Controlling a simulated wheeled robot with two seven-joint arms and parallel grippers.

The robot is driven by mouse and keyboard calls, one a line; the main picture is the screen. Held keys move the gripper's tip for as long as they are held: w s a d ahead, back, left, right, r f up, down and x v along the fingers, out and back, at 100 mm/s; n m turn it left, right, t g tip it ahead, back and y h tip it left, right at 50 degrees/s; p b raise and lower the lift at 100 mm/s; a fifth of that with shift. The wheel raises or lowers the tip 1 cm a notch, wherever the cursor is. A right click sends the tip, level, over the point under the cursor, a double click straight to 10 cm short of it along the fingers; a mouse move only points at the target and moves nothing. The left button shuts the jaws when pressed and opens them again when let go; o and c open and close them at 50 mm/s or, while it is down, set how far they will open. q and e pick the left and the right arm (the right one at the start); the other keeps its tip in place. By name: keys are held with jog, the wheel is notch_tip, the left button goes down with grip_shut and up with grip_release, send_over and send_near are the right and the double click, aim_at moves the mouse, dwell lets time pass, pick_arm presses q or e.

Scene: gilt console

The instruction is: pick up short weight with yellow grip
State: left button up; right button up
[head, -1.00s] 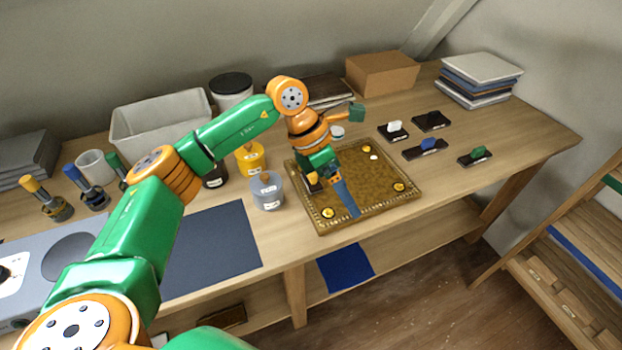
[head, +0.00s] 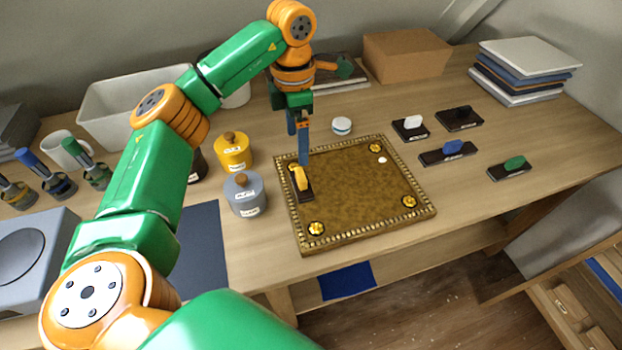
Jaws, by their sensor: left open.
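The short weight with the yellow grip (head: 304,191) has a dark flat base and a yellow handle. It sits on the left part of the gilt-edged tray (head: 362,235). My left gripper (head: 301,152) points down just behind the weight, its blue fingers open and empty. The lower finger ends close to the top of the yellow grip; I cannot tell whether it touches. My right gripper is not in view.
Weights with a white grip (head: 411,124), black grip (head: 460,117), blue grip (head: 452,148) and green grip (head: 514,163) stand right of the tray. A yellow jar (head: 233,153) and a grey jar (head: 244,197) stand close on its left. The tray's middle is clear.

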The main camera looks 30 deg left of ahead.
aim_at(301, 173)
pick_arm(q)
jog(key=f+b, duration=0.1)
jog(key=f, duration=0.1)
jog(key=f+b, duration=0.2)
jog(key=shift+s, duration=0.4)
jog(key=shift+w+f, duration=0.1)
jog(key=shift+f, duration=0.15)
jog(key=f, duration=0.2)
jog(key=f+p, duration=0.1)
jog(key=f, duration=0.1)
jog(key=f+p, duration=0.1)
jog(key=f, duration=0.1)
jog(key=shift+w+d+f, duration=0.1)
jog(key=shift+w+d, duration=0.1)
jog(key=shift+w, duration=0.1)
jog(key=shift+f, duration=0.1)
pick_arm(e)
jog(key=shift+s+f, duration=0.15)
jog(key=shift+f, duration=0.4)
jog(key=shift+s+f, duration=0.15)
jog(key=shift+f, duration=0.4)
pick_arm(q)
grip_shut()
